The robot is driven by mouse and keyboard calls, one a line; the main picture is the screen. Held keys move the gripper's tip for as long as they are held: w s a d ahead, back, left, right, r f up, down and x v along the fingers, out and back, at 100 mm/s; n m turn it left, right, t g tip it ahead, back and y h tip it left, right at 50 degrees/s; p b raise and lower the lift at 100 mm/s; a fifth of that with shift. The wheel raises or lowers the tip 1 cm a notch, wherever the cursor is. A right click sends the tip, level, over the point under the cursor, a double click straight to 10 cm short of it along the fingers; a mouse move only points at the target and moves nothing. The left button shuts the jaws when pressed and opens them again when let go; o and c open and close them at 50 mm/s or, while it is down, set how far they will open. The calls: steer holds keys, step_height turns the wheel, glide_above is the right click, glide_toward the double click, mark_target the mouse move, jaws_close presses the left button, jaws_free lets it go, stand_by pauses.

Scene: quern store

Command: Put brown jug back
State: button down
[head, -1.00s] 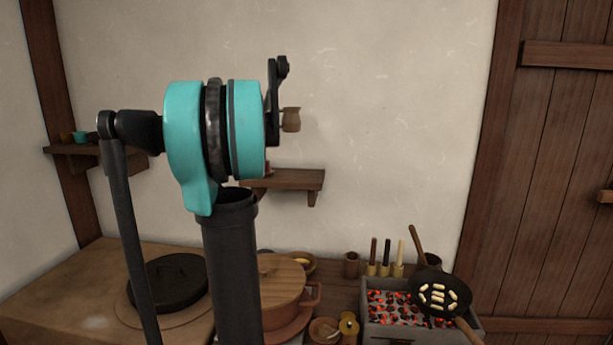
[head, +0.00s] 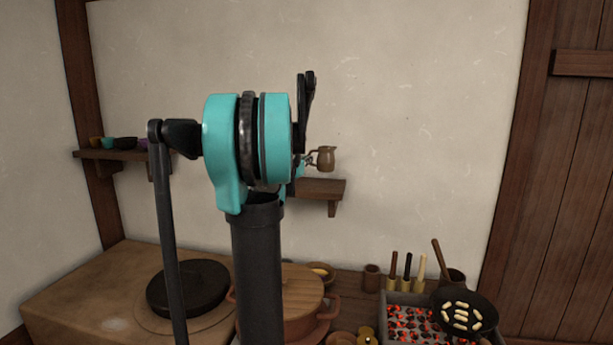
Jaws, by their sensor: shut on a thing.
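The brown jug (head: 325,159) is held up in the air in front of the wall, just above the right end of a small wooden shelf (head: 322,188). It looks upright, with its handle to the left. My gripper (head: 305,160) is shut on the jug at its handle side. My own arm hides most of the gripper and the left part of the shelf. I cannot tell how far the jug is from the shelf in depth.
A left shelf (head: 110,154) holds several small bowls. The wall around the jug is clear.

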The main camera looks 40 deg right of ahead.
steer(key=shift+f, duration=2.8)
steer(key=c, duration=1.6)
jaws_free()
steer(key=v, duration=1.2)
